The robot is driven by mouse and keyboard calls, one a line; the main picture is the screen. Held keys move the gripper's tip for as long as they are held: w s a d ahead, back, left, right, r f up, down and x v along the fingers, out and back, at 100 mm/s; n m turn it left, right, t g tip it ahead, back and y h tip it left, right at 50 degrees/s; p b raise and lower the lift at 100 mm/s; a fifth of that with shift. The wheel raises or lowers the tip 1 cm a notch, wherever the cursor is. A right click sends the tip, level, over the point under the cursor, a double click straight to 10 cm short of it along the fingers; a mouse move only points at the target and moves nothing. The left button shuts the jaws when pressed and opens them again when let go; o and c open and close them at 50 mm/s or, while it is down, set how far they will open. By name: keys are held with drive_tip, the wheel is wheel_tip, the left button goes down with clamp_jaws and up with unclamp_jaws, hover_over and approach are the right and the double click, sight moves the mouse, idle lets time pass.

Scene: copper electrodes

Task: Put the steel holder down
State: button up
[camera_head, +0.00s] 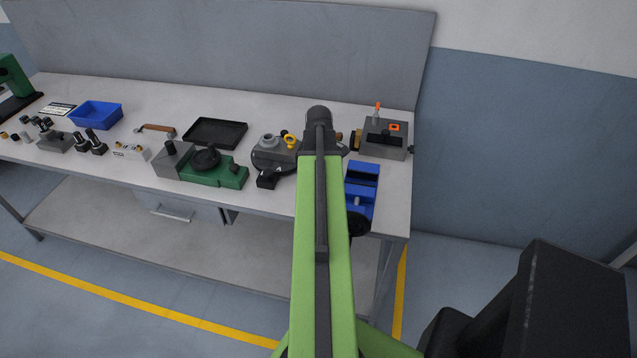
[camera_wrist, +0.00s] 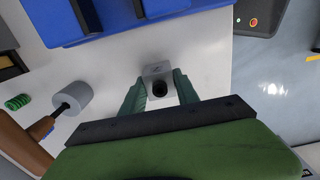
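The steel holder (camera_wrist: 157,69) is a small grey block with a dark round opening or knob, in the middle of the wrist view. My gripper (camera_wrist: 160,84) has its two green fingers on either side of the block, close against it, and appears shut on it. The pale bench top shows around it; I cannot tell whether the block touches the bench. In the head view my green arm reaches over the bench's right part, and its dark end (camera_head: 321,125) hides the gripper and the holder.
A blue vise-like fixture (camera_head: 362,180) stands right of my arm, with a grey machine box (camera_head: 384,146) behind it. A green-based tool (camera_head: 222,174), a black tray (camera_head: 216,131) and a blue bin (camera_head: 96,113) stand leftward.

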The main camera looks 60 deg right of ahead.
drive_tip(key=o, duration=0.4)
wheel_tip(320, 180, up, 12)
drive_tip(key=p, duration=1.2)
drive_tip(key=shift+r, duration=0.2)
drive_tip(key=w+a+m, duration=0.1)
drive_tip(key=w+a, duration=0.8)
drive_tip(key=a, duration=0.3)
drive_tip(key=w+a+m, duration=0.1)
drive_tip(key=w+a, duration=0.8)
drive_tip(key=a, duration=0.4)
drive_tip(key=w+a+m, duration=0.1)
drive_tip(key=w+a, duration=0.1)
drive_tip(key=a, duration=1.1)
drive_tip(key=w+a+m, duration=0.1)
drive_tip(key=w+a, duration=0.1)
drive_tip(key=a, duration=1)
drive_tip(key=f+b, duration=0.4)
drive_tip(key=shift+s+f, duration=0.2)
drive_tip(key=shift+f, duration=0.2)
